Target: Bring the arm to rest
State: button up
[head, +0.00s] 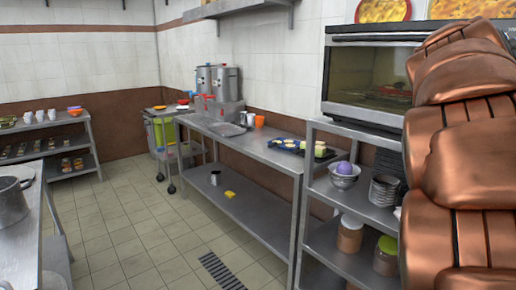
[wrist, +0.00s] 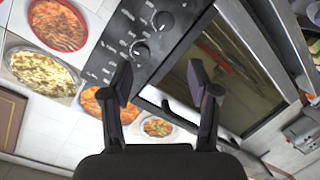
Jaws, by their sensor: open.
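My gripper (wrist: 160,90) shows in the wrist view with its two dark fingers spread apart and nothing between them. Behind the fingers are the oven's control panel with knobs and its glass door, seen tilted. In the head view my copper-coloured arm fills the right side, in front of the oven's right part; the gripper itself does not show there.
The oven (head: 366,75) stands on a metal shelf unit (head: 322,183) holding bowls and jars. A long steel table (head: 225,138) with dispensers (head: 218,85) and a tray runs along the wall. A counter with a pot (head: 12,200) is at left. The tiled floor (head: 130,225) between is clear.

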jog(key=s+a+f+g+y+p, duration=0.25)
jog(key=s+a+f+y, duration=0.2)
jog(key=a+f, duration=0.5)
jog(key=s+a+f+g+y+p, duration=0.2)
jog(key=s+a+f+y+p, duration=0.25)
jog(key=f, duration=0.85)
jog(key=s+a+f+n+g+y+p, duration=0.1)
jog(key=s+a+f+g, duration=0.1)
jog(key=s+a+f, duration=0.2)
jog(key=s+a+f+n+g+y+p, duration=0.1)
jog(key=s+a+f, duration=0.3)
jog(key=s+a, duration=0.4)
jog(key=s+a+f+g+y+p, duration=0.1)
jog(key=s+a+f+g, duration=0.2)
jog(key=s+a, duration=0.3)
jog(key=s+f, duration=0.1)
jog(key=s, duration=0.3)
jog(key=shift+a+f+n+y, duration=0.25)
jog(key=shift+f+n+y, duration=0.05)
jog(key=shift+n+y, duration=0.1)
